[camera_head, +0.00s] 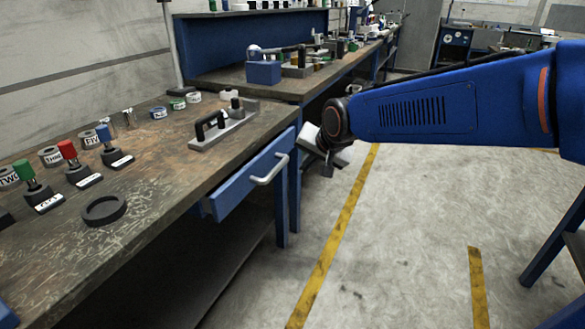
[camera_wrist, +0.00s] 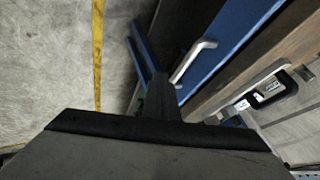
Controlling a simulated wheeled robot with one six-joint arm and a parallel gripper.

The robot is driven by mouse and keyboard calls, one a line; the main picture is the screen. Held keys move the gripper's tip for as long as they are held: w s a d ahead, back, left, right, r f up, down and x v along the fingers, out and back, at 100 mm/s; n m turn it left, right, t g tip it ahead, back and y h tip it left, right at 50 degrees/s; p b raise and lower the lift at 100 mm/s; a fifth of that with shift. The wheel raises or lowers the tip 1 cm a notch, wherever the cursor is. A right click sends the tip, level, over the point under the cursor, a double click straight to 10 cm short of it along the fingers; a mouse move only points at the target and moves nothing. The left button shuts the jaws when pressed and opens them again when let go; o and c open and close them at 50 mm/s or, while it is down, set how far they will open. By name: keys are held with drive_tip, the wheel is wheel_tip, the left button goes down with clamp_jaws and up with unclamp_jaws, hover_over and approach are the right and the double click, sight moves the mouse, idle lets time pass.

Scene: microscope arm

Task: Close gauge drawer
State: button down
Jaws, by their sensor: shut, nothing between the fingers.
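The blue gauge drawer (camera_head: 245,187) sits under the edge of the near workbench. Its front stands a little out from the bench, with a short stretch of side showing at its left end. A pale metal handle (camera_head: 270,169) is on the front. In the wrist view, the blue drawer front (camera_wrist: 222,38) and its handle (camera_wrist: 194,62) lie just beyond and to the right of the fingers. My gripper (camera_head: 327,168) is shut and empty, right of the drawer and apart from the handle in the head view. Its dark fingers (camera_wrist: 161,100) also show in the wrist view.
The near bench top (camera_head: 150,215) holds a grey fixture with a black handle (camera_head: 222,125), a dark ring (camera_head: 104,209) and several coloured-top gauges on its left. A blue box (camera_head: 263,72) stands on the farther bench. Open floor with a yellow line (camera_head: 335,245) lies right of the drawer.

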sight(270, 165)
drive_tip(key=w+a+f, duration=0.5)
drive_tip(key=w+f, duration=0.1)
drive_tip(key=w, duration=0.1)
drive_tip(key=shift+w+a+f, duration=0.35)
idle(0.4)
drive_tip(key=w+a, duration=0.1)
drive_tip(key=a, duration=0.1)
drive_tip(key=w+a, duration=0.1)
drive_tip(key=a, duration=0.1)
drive_tip(key=shift+w, duration=0.2)
drive_tip(key=shift+w+a+r, duration=0.1)
drive_tip(key=shift+a, duration=0.05)
